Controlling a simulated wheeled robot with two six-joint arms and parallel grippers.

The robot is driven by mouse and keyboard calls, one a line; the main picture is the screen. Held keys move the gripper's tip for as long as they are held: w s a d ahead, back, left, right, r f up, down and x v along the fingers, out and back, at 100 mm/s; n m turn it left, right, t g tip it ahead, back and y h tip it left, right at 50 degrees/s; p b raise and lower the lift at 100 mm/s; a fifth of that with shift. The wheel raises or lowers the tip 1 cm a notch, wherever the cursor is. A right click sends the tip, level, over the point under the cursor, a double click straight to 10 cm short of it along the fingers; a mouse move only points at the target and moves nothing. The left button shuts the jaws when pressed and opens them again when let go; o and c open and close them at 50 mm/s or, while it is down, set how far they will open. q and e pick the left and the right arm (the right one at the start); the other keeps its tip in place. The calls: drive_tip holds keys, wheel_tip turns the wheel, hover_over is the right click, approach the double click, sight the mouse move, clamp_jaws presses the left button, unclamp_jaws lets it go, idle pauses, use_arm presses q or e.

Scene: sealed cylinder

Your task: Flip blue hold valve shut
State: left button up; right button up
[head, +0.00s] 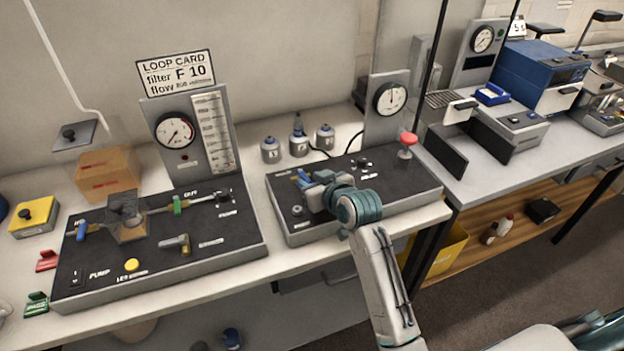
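On the middle black panel (406,197), a small blue handle (303,175) shows just beyond my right gripper (307,188). The gripper is low over the left part of this panel, at or very near the handle; I cannot tell whether they touch. The gripper and wrist hide part of the handle and its base. The finger gap is too small and covered to read. Another blue valve handle (82,229) is on the left black panel (206,252), far from the gripper. The labels are too small to read surely. My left gripper is not in view.
Several grey bottles (299,141) stand behind. The left panel carries a green handle (178,206), a brass valve and a clear box (126,216). Bench surface between the panels is clear.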

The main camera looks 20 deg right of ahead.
drive_tip(key=shift+w, duration=0.1)
drive_tip(key=shift+c, duration=0.2)
clamp_jaws()
drive_tip(key=shift+a+r+m+h+p, duration=0.25)
drive_tip(key=shift+m+h+p, duration=0.2)
drive_tip(key=shift+p, duration=0.5)
drive_tip(key=shift+a+f+m+h+p, duration=0.25)
drive_tip(key=shift+m+h+p, duration=0.4)
drive_tip(key=shift+h+p, duration=0.15)
drive_tip(key=shift+o, duration=0.2)
unclamp_jaws()
